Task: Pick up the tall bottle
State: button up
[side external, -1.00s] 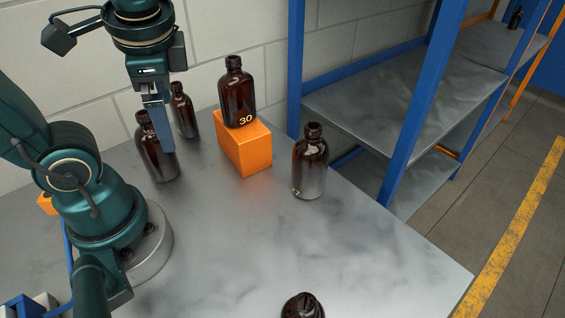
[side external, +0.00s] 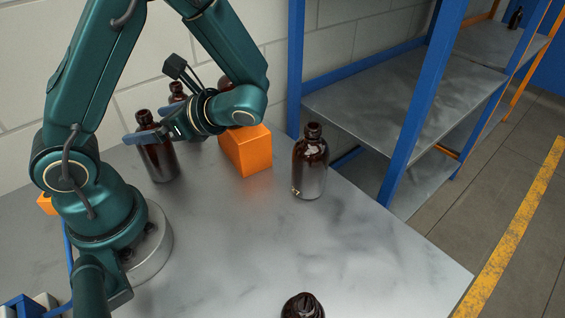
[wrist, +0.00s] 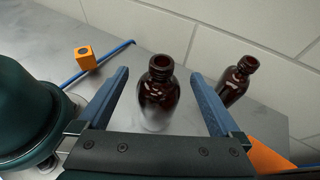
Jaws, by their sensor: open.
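Several dark amber bottles stand on the table; I cannot tell for sure which is the tall one. One bottle (side external: 158,160) stands upright at the left, and in the wrist view this bottle (wrist: 158,97) is between my open fingers, with gaps on both sides. My gripper (side external: 137,134) is level at its upper part, one finger crossing in front of it. The gripper also shows in the wrist view (wrist: 160,74). Another bottle (side external: 177,91) stands behind, partly hidden, and shows right of the fingers in the wrist view (wrist: 236,82).
An orange block (side external: 250,152) carries a bottle mostly hidden by my arm. One bottle (side external: 310,165) stands right of the block, another (side external: 303,306) at the front edge. A small orange cube (wrist: 86,57) and blue cable lie left. A blue-framed shelf (side external: 400,95) stands right. The middle table is clear.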

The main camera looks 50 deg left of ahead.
aim_at(166, 144)
notch_tip(166, 144, down, 5)
jog(key=shift+x, duration=2.55)
jog(key=c, duration=1.4)
